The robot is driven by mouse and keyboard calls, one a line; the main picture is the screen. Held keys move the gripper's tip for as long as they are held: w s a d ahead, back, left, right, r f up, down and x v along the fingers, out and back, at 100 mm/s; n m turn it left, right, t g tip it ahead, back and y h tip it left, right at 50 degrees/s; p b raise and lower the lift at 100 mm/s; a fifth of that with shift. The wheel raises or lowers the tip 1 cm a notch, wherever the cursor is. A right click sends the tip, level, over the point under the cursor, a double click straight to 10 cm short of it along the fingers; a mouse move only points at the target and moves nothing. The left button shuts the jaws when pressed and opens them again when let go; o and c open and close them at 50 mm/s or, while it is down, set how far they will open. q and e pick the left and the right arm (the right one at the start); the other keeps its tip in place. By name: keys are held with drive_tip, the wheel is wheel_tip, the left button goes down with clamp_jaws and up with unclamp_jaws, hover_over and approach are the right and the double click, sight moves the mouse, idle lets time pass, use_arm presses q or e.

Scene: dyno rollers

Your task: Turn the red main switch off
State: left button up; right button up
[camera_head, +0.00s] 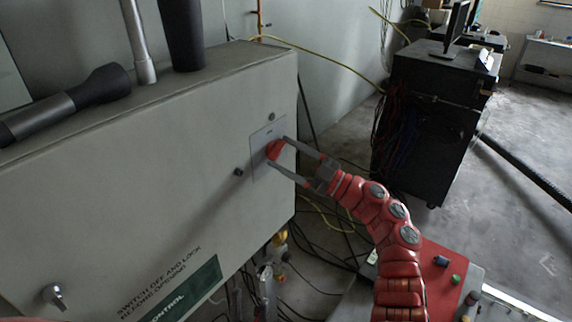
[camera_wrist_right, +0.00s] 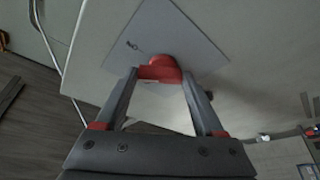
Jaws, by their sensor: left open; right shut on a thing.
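The red main switch (camera_head: 273,150) is a red knob on a pale plate (camera_head: 262,138) on the front of a grey control cabinet (camera_head: 170,150). My right gripper (camera_head: 275,152) reaches it from the right, with one finger above the knob and one below. In the right wrist view the red knob (camera_wrist_right: 160,70) sits between the fingertips of my right gripper (camera_wrist_right: 160,76), which is shut on it. The fingers partly hide the knob, and I cannot read its position. I cannot make out my left gripper in either view.
Cables hang below. A black rack (camera_head: 430,120) stands behind right, and a red box with buttons (camera_head: 440,275) sits lower right.

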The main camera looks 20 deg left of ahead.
drive_tip(key=shift+w+r+n+g+h+b, duration=0.15)
drive_tip(key=shift+n+g+h+b, duration=0.6)
drive_tip(key=shift+n, duration=1.3)
drive_tip(key=shift+s+r+n+g+h+b, duration=0.1)
drive_tip(key=shift+n+g+h+b, duration=0.2)
drive_tip(key=shift+n+b, duration=1.3)
drive_tip(key=shift+w+r+n+g+h+b, duration=0.15)
drive_tip(key=shift+n+g+h+b, duration=0.4)
drive_tip(key=shift+n, duration=1.9)
drive_tip(key=shift+s, duration=0.1)
drive_tip(key=o, duration=1.4)
drive_tip(key=shift+c, duration=0.2)
drive_tip(key=shift+d, duration=0.15)
